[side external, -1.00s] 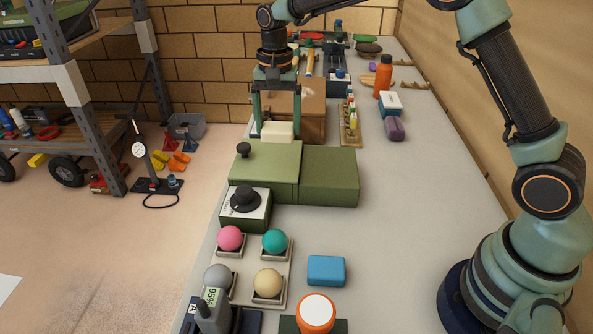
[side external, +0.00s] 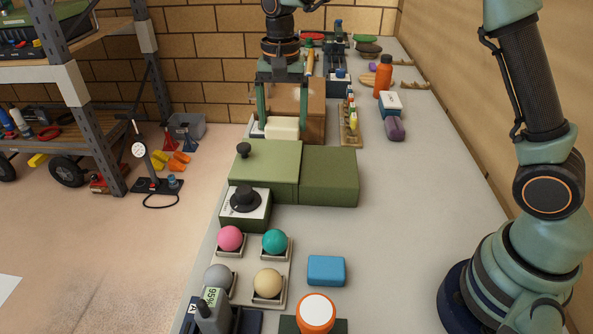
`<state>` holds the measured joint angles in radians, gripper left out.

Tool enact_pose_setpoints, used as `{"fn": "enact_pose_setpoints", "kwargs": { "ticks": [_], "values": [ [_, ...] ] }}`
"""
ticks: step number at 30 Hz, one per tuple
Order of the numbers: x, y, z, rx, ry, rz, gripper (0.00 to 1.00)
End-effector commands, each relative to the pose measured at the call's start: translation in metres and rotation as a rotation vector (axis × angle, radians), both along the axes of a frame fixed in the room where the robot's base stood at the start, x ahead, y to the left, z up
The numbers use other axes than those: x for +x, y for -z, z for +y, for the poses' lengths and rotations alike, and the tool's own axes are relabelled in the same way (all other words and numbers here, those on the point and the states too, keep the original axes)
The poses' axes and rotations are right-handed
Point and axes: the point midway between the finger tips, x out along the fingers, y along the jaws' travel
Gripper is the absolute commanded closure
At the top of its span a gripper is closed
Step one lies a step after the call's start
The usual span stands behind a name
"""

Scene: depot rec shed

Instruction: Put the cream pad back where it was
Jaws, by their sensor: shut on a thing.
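The cream pad (side external: 282,128) is a pale block behind the olive green box, at the far left part of the bench. My gripper (side external: 282,124) points down over it, with one finger at each side, and is shut on the pad. The pad's underside is hidden behind the green box, so I cannot tell whether it touches a surface. A wooden box (side external: 313,108) stands just behind and to the right of it.
The olive box with a black knob (side external: 265,165) and a darker green block (side external: 329,176) stand in front of the pad. A tray of small bottles (side external: 350,124) is to the right. A blue block (side external: 326,270) and coloured balls are nearer. The bench's right middle is clear.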

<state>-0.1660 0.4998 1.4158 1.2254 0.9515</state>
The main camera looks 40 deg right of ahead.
Motion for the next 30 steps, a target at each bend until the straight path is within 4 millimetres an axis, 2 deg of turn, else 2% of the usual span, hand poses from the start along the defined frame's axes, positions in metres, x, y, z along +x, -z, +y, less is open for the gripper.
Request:
{"fn": "enact_pose_setpoints", "kwargs": {
  "ticks": [6,15,18,23,26,30],
  "values": [
    [-0.056,-0.022,0.011,0.001,-0.004,-0.004,0.66],
    [-0.128,-0.031,0.016,0.001,-0.003,-0.002,0.66],
    [-0.143,-0.030,0.016,0.001,-0.002,-0.001,0.66],
    [-0.156,-0.027,0.016,0.000,-0.001,0.000,0.66],
    [-0.158,-0.016,0.015,-0.001,-0.001,0.004,0.66],
    [-0.159,0.015,0.015,-0.003,-0.001,0.008,0.66]
  ]
}}
